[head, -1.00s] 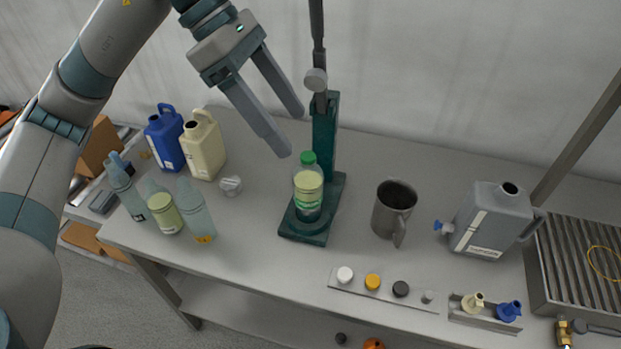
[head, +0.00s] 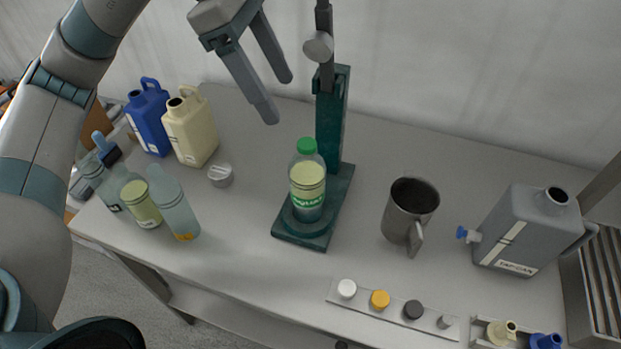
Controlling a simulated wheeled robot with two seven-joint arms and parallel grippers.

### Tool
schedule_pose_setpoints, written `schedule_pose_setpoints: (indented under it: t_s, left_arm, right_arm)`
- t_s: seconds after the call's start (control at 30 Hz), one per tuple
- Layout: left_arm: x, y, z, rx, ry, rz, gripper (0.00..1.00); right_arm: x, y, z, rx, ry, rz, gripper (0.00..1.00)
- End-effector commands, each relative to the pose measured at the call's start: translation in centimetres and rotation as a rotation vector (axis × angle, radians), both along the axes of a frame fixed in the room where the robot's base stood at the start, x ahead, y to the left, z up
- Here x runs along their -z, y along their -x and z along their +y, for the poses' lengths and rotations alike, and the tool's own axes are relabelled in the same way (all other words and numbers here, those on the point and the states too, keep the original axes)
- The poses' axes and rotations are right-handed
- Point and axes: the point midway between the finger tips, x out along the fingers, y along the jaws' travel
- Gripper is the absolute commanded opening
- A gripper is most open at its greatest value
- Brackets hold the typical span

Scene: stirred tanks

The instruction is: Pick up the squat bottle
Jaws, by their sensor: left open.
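A short, wide bottle with a pale green label (head: 141,204) stands among clear bottles at the left of the table; it looks like the squat one. A clear bottle with an orange mark (head: 173,205) is on its right, and a clear bottle with a blue top (head: 102,180) is on its left. A green-capped bottle with a pale label (head: 307,187) stands on the dark green stand's base (head: 296,235). My left gripper (head: 278,98) is open and empty, high, up and left of the green-capped bottle. My right gripper is not in view.
A blue jug (head: 148,120) and a cream jug (head: 190,130) stand behind the left bottles. A small grey knob-like piece (head: 221,175) lies near them. A metal mug (head: 410,210) and grey can (head: 525,230) stand right of the stand. A cap strip (head: 395,313) lies in front.

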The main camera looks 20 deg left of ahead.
Motion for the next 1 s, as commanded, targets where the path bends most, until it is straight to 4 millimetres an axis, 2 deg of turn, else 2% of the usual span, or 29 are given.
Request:
schedule_pose_setpoints:
  t_s: [0.03, 0.1, 0.67, 0.77, 0.9, 1.0]
  left_arm:
    - [0.7, 0.0, 0.0, 0.0, 0.0, -0.001, 0.72]
    - [0.9, 0.0, 0.0, 0.0, 0.0, -0.001, 0.72]
    - [1.4, 0.0, -0.3, 0.0, -0.001, 0.001, 0.72]
    - [2.3, -0.1, -0.6, 0.002, -0.001, 0.002, 0.72]
    - [4.1, -0.2, -1.4, 0.002, 0.0, 0.003, 0.72]
    - [5.7, -0.2, -2.1, 0.002, 0.0, 0.005, 0.72]
  right_arm:
    - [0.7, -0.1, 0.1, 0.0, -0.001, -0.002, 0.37]
    - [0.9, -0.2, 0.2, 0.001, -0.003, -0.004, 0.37]
    - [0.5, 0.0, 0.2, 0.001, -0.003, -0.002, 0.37]
    - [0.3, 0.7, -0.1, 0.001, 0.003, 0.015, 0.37]
    - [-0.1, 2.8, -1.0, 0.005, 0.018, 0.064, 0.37]
    - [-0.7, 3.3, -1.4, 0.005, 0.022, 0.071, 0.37]
